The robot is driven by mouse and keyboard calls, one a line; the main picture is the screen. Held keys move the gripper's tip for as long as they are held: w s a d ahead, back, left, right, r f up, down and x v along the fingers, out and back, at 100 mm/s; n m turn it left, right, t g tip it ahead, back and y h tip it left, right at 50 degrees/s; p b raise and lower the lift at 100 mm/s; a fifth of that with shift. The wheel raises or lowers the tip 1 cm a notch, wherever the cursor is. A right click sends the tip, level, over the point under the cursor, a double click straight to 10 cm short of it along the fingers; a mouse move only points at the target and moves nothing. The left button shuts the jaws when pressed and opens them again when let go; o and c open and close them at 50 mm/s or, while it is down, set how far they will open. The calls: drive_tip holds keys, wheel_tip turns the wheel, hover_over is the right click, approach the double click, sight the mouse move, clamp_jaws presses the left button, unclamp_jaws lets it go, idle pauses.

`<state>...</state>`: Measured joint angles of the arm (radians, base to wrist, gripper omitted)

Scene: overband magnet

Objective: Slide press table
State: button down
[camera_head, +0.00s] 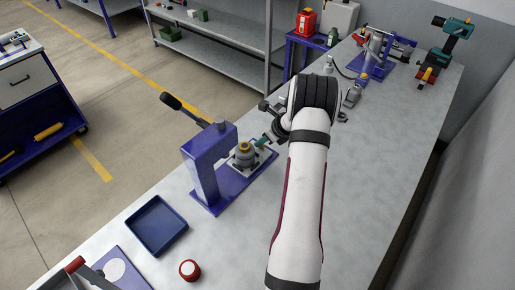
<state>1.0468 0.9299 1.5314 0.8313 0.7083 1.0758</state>
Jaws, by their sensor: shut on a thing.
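A blue press (200,165) with a black lever stands on its blue base plate on the bench. The press table (236,168), a small pale plate, sits at the right of the press column. My gripper (264,141) is at the far right side of the table, close to the grey part. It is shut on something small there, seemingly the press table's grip. My own wrist and the small size hide the exact contact.
A blue tray (157,226) and a red-and-white round item (189,270) lie nearer on the bench. A blue lever tool (108,270) is at the lower left. A blue fixture (371,68) and a teal drill (447,42) stand at the far end. The bench right of my arm is mostly clear.

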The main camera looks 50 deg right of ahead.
sight(249, 152)
drive_tip(key=shift+a, duration=4.05)
drive_tip(key=c, duration=0.8)
unclamp_jaws()
drive_tip(key=shift+d+r, duration=0.1)
